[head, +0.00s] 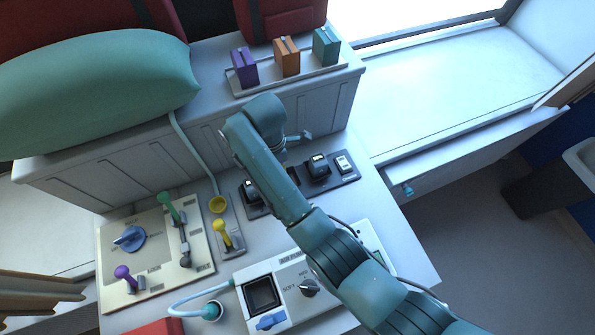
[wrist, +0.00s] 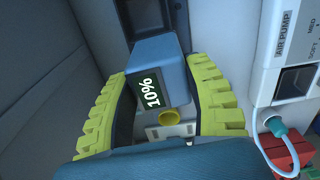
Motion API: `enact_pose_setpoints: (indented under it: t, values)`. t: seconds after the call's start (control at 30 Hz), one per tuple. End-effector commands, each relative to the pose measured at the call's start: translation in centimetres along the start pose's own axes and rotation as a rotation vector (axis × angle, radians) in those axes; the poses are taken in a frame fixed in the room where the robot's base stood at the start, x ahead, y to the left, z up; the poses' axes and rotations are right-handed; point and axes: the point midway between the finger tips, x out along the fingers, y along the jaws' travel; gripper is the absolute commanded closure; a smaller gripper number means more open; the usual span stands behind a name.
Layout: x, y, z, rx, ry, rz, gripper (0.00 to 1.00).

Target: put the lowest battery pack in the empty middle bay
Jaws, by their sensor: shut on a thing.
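In the wrist view, my gripper (wrist: 160,78) has its yellow-green fingers closed on both sides of a blue-grey battery pack (wrist: 160,55), whose display reads 10%. A dark recessed strip shows beyond the pack; I cannot tell whether they touch. In the head view, the black battery dock (head: 350,178) lies on the counter below the wall. A dark pack with a small display (head: 318,166) stands toward its right side, and another dark pack (head: 252,190) shows at its left end. My arm crosses the dock and hides its middle and my gripper.
A purple box (head: 244,67), an orange box (head: 287,56) and a teal box (head: 326,46) stand on the ledge above. An air pump unit (head: 262,292) sits in front.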

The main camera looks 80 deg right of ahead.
Motion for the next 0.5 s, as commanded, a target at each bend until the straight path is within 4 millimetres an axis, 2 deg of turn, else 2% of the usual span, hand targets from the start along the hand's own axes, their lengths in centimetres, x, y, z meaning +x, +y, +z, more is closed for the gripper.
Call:
enact_pose_setpoints:
  t: [0.1,0.2,0.5]
  values:
    - [-0.4,1.3,2.5,0.043,0.002,0.006,0.89]
    - [-0.3,1.7,3.4,0.058,0.001,0.004,0.89]
    - [5.0,1.7,3.5,0.06,0.001,0.002,0.89]
